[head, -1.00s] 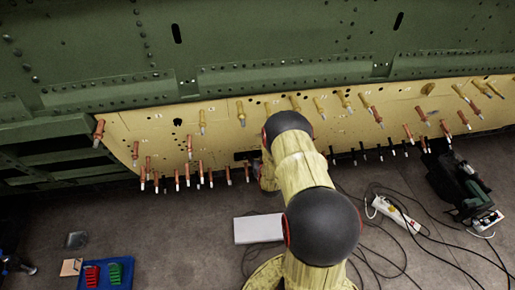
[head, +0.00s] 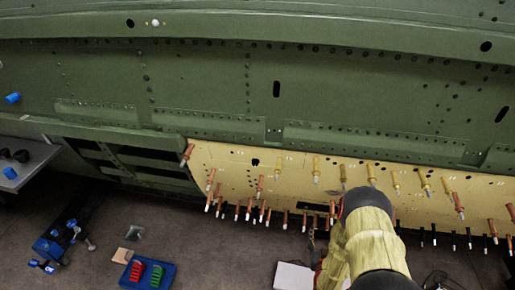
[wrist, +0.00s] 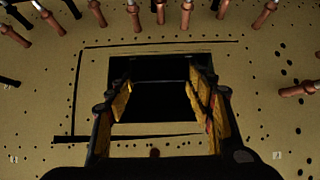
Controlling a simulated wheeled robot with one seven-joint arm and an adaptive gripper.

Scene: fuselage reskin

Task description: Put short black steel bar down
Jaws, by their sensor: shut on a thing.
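My gripper (wrist: 158,105) shows in the wrist view, its two dark fingers with yellow inner pads set apart on either side of a black shape. That shape, the short black steel bar (wrist: 158,102), spans between the pads. Its outline is hard to tell, because a dark rectangular opening in the yellow panel (wrist: 250,110) lies right behind it. I cannot tell whether the bar touches the panel. In the head view my arm covers the lower right, and the gripper and bar cannot be made out.
The yellow panel (head: 235,165) carries several copper and black pins along its edges, beneath the green fuselage skin (head: 200,90). On the floor are a blue tray (head: 140,284) with red and green pieces and a white box (head: 293,277). A grey table (head: 30,160) stands at the left.

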